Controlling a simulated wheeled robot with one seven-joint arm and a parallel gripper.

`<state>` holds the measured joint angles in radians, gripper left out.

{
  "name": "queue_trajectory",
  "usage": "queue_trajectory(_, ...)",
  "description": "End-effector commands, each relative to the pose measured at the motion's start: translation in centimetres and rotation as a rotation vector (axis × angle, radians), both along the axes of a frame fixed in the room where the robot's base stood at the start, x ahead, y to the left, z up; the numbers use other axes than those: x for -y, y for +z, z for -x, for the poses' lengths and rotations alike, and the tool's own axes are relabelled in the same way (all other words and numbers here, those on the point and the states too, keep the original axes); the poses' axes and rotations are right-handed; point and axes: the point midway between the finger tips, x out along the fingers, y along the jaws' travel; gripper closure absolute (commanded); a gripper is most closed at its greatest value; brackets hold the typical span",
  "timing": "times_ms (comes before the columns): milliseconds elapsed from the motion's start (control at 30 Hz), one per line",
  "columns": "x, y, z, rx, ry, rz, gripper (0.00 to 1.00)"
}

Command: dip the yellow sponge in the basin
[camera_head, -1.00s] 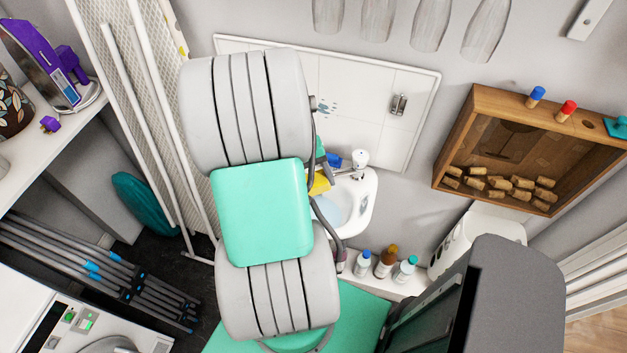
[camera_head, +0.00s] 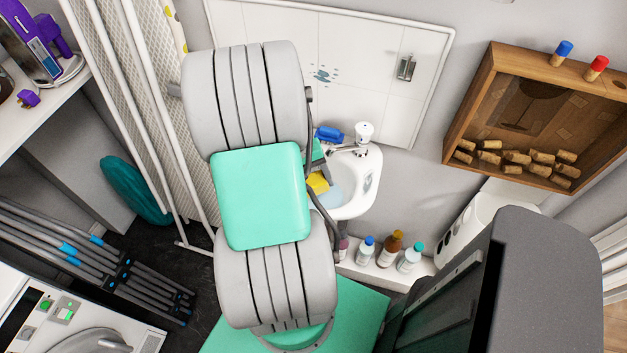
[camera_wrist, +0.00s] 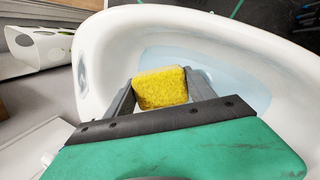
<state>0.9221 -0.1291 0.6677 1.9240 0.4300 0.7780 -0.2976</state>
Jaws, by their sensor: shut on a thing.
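The yellow sponge (camera_wrist: 160,88) is held between the two fingers of my gripper (camera_wrist: 159,95) in the wrist view. It is over the white basin (camera_wrist: 95,45), inside the rim outline, with pale blue water (camera_wrist: 225,75) around it in the picture. I cannot tell whether the sponge touches the water. In the head view the sponge (camera_head: 318,183) shows at the left side of the basin (camera_head: 368,185), and my arm hides part of both. My gripper (camera_head: 315,170) is mostly hidden there.
A wooden box with corks (camera_head: 475,95) hangs at right. An ironing board (camera_head: 160,120) leans at left.

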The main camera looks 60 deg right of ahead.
Motion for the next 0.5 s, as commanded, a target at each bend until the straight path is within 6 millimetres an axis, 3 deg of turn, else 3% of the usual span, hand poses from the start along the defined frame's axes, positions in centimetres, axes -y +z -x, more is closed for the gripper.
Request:
queue_trajectory(300,0.0,-4.2,0.0,-0.001,0.000,-0.001,0.69)
queue_trajectory(500,0.0,-5.8,0.0,-0.001,-0.001,-0.001,0.69)
